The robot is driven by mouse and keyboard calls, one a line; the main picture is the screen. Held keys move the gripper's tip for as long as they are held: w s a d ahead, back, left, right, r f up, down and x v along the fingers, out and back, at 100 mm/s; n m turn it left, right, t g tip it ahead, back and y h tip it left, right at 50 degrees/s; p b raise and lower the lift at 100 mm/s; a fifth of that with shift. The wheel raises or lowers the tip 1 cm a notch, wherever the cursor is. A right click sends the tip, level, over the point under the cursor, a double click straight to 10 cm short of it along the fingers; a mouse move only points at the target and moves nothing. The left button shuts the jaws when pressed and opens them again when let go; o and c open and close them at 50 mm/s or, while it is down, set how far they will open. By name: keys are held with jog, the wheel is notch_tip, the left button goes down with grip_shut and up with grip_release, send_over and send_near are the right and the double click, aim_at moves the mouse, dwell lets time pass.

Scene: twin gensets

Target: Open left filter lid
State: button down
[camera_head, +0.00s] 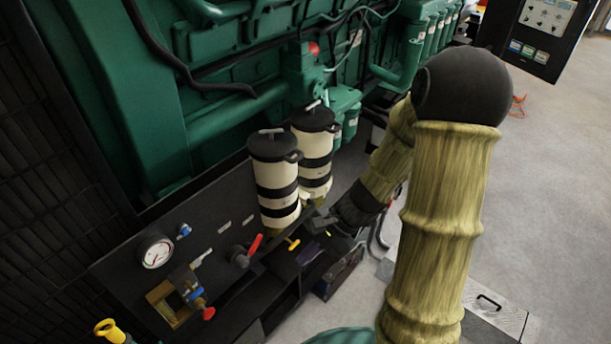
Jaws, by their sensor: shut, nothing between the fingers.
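Two cream filter canisters with black bands stand side by side on the dark panel. The left filter (277,190) has a black lid (273,146) with a pale T-shaped handle on top and a dark loop at its right edge. The lid sits down on the canister. The right filter (316,165) has a similar lid (314,119), also seated. My gripper (314,221) is low, just right of the left filter's base and below the right filter. It is shut and empty, well below the lids. Its fingertips are small and dark, so any contact is hard to tell.
The green engine (220,120) rises behind the filters. A pressure gauge (156,251), a red-handled valve (247,251) and a yellow-handled valve (291,244) are on the panel. A control box (540,30) stands far right. The grey floor (560,170) at right is mostly open.

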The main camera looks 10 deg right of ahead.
jog(key=w+d+f+m+t+y+b, duration=0.1)
jog(key=w+d+m+t+b, duration=0.1)
jog(key=w+d+m+t, duration=0.4)
jog(key=w+d+f+m+t+y+b, duration=0.1)
jog(key=w+d+m+t+b, duration=0.1)
jog(key=w+d+m+t, duration=0.4)
jog(key=w+m+t, duration=0.3)
jog(key=w+m, duration=0.2)
jog(key=shift+w+d+f+m+y, duration=0.2)
jog(key=shift+f+m+y, duration=0.1)
jog(key=shift+f+m, duration=0.1)
jog(key=w+a+r+p, duration=0.4)
jog(key=w+a+p, duration=0.1)
jog(key=w, duration=0.3)
jog(key=shift+w+a, duration=0.4)
jog(key=shift+a, duration=0.35)
jog(key=shift+r, duration=0.15)
